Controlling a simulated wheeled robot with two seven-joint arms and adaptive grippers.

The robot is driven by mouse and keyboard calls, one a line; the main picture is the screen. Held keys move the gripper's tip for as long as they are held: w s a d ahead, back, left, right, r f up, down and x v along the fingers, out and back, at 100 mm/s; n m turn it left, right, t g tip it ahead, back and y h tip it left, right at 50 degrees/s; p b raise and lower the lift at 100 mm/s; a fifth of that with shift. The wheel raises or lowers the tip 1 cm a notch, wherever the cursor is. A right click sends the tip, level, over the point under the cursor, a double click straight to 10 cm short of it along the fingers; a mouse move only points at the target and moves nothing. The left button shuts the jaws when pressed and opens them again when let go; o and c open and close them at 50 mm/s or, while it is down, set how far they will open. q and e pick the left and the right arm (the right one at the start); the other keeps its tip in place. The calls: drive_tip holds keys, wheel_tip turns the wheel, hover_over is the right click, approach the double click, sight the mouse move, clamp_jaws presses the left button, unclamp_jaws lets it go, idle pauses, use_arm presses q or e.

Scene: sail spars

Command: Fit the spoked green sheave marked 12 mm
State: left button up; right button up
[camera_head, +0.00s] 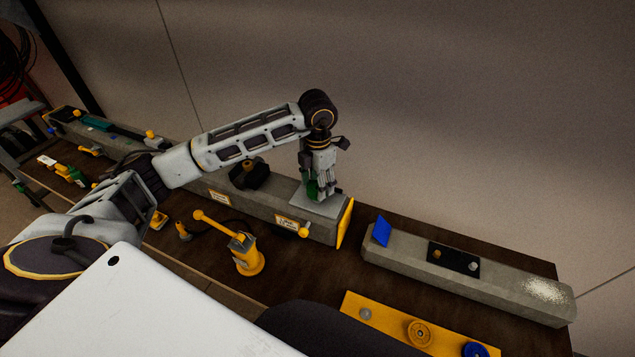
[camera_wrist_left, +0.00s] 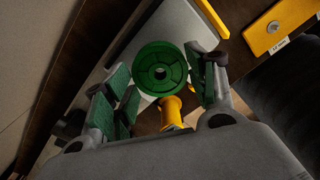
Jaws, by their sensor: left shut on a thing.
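My left gripper (camera_head: 320,194) is shut on the green sheave (camera_head: 311,189), over the light grey end section (camera_head: 330,207) of the long spar. In the left wrist view the green sheave (camera_wrist_left: 160,68) faces the camera, with a raised rim, a round central hole and ribbed sections. The green-padded fingers of the left gripper (camera_wrist_left: 163,82) lie on both sides of it. I cannot tell whether the sheave touches the spar. A yellow part (camera_wrist_left: 171,112) shows below the sheave. My right gripper is not in view.
A yellow plate (camera_head: 390,326) at the front holds a bare grey pin (camera_head: 365,314), a yellow sheave (camera_head: 419,333) and a blue sheave (camera_head: 475,350). A yellow lever device (camera_head: 246,256) stands in front of the spar. A second concrete-grey spar (camera_head: 510,284) lies to the right.

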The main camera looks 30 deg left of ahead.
use_arm(q)
drive_tip(key=shift+f+b, duration=0.35)
drive_tip(key=shift+f, duration=0.1)
drive_tip(key=shift+f+b, duration=0.75)
drive_tip(key=shift+f, duration=0.2)
idle(0.5)
drive_tip(key=o, duration=1.1)
drive_tip(key=shift+r, duration=0.85)
wheel_tip(320, 180, up, 10)
drive_tip(key=shift+r, duration=0.15)
